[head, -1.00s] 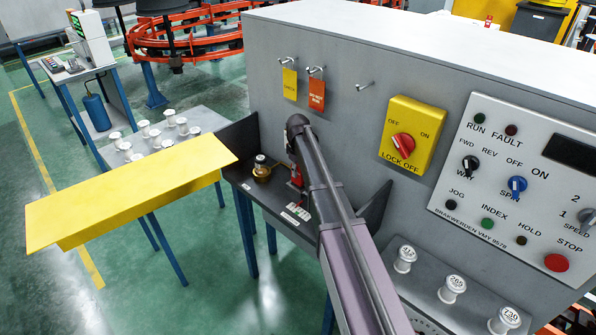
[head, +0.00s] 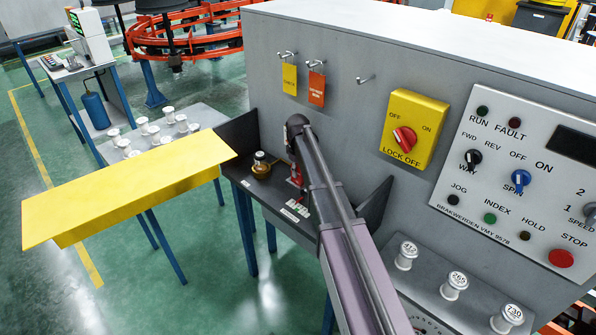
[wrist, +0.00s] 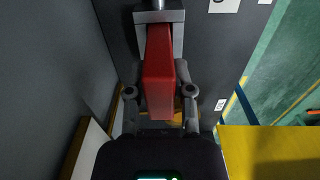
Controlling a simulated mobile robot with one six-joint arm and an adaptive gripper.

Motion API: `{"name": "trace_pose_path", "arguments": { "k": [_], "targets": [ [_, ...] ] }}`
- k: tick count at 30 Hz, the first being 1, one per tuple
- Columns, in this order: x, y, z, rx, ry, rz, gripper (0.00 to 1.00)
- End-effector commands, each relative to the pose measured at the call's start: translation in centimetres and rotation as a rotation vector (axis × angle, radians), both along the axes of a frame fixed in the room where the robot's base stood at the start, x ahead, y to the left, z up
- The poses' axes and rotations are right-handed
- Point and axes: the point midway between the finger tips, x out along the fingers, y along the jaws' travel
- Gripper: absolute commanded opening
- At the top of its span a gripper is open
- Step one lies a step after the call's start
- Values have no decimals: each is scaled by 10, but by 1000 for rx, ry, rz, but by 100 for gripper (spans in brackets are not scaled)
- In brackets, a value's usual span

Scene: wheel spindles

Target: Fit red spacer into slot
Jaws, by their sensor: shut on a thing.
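The red spacer (wrist: 159,75) is a long block, held between the two fingers of my gripper (wrist: 160,92) in the wrist view. Its far end lies between the side walls of a grey U-shaped slot (wrist: 179,38) at the top of that view. How deep it sits in the slot, I cannot tell. In the head view only a bit of red (head: 295,173) shows on the dark shelf, and my arm hides most of the gripper and slot.
The dark shelf (head: 268,210) is bounded by a grey machine wall (head: 345,130). A brass-coloured dish (head: 261,171) with a white spool stands left of my gripper. A yellow panel (head: 130,185) juts out further left. White numbered spools (head: 455,285) stand at lower right.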

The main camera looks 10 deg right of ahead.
Motion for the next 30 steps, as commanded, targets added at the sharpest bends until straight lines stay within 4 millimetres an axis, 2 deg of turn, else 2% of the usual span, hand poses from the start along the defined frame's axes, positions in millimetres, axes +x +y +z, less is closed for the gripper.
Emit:
{"name": "trace_pose_path", "arguments": {
  "k": [30],
  "targets": [
    [0,0,-19,0,0,0,0]
  ]
}}
